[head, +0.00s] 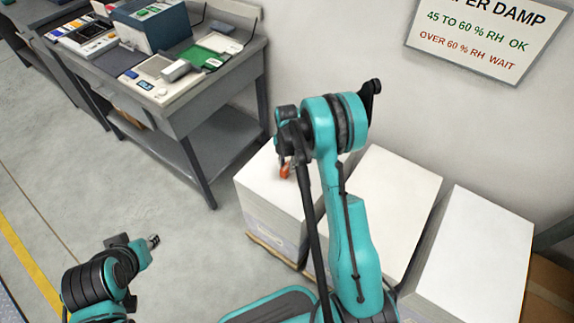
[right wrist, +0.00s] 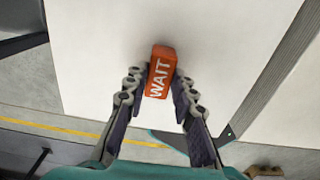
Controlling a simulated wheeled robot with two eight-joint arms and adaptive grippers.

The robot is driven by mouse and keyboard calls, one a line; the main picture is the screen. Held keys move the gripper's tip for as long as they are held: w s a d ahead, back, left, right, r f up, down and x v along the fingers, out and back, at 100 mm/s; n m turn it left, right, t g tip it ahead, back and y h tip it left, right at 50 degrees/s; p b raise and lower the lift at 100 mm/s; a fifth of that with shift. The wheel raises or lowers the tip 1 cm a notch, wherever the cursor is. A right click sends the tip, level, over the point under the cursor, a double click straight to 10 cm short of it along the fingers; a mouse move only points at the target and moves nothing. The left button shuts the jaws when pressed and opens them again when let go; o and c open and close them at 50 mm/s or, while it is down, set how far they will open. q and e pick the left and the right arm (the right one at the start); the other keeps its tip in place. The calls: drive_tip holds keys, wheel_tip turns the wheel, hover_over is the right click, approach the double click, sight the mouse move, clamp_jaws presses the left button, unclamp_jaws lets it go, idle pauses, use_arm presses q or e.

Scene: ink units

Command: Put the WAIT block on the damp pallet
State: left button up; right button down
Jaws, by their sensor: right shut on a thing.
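The orange WAIT block (right wrist: 160,72) is between the fingertips of my right gripper (right wrist: 158,88), which is shut on it. In the head view the block (head: 285,171) shows small below my right gripper (head: 284,159), over the left white paper stack (head: 266,186). I cannot tell whether the block touches the stack top. Two more stacks stand to its right, the middle stack (head: 393,195) and the right stack (head: 474,245). My right arm partly hides the left and middle stacks. No mark shows which pallet is damp. My left gripper (head: 152,241) is at lower left, away from the stacks.
A wall sign (head: 482,38) reads 45 to 60 % RH OK, over 60 % RH WAIT. A grey bench (head: 190,110) with instruments and a blue box (head: 152,24) stands at upper left. The floor between bench and left arm is clear.

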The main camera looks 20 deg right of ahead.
drive_tip(key=shift+f, duration=0.15)
drive_tip(key=c, duration=1.3)
unclamp_jaws()
drive_tip(key=shift+o, duration=0.2)
